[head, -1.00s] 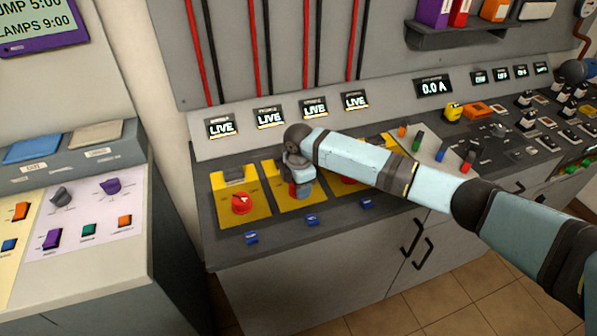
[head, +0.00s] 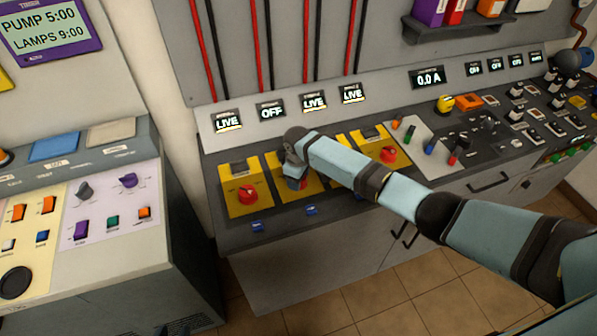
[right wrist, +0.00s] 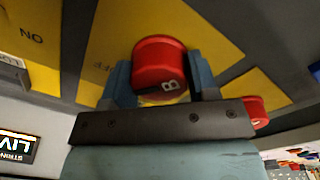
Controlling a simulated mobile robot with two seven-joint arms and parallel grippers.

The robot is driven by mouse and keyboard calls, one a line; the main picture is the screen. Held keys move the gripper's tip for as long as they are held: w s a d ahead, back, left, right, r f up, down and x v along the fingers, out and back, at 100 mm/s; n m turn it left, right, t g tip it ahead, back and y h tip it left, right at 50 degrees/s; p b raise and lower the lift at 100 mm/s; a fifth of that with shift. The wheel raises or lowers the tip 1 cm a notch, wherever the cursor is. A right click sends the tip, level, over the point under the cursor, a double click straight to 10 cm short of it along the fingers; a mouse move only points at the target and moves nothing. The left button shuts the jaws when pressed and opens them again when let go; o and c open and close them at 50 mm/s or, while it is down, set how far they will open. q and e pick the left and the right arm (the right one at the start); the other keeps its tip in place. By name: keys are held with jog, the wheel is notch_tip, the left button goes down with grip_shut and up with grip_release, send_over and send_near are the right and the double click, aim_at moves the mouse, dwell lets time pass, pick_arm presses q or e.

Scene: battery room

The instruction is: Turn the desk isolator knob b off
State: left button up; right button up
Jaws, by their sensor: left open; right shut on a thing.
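Knob b (right wrist: 158,62) is a round red knob marked B on a yellow plate (right wrist: 215,40) in the right wrist view. My right gripper (right wrist: 160,88) is shut on it, one finger on each side. In the head view my right gripper (head: 296,178) stands over the second yellow plate from the left and hides most of knob b. The display above, second from the left (head: 271,111), reads OFF. My left gripper is not in view.
A red knob (head: 247,194) on its yellow plate is to the left, and another red knob (head: 388,154) is to the right. Other isolator displays, such as the leftmost (head: 228,121), read LIVE. Small blue tags (head: 257,227) line the desk front. A switch console (head: 110,205) stands at left.

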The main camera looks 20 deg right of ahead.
jog(key=shift+m+p, duration=0.65)
jog(key=shift+m, duration=0.35)
jog(key=o, duration=0.9)
notch_tip(320, 180, up, 14)
jog(key=shift+s+a+f+b, duration=0.1)
jog(key=shift+s+a+b, duration=0.05)
jog(key=shift+b, duration=0.4)
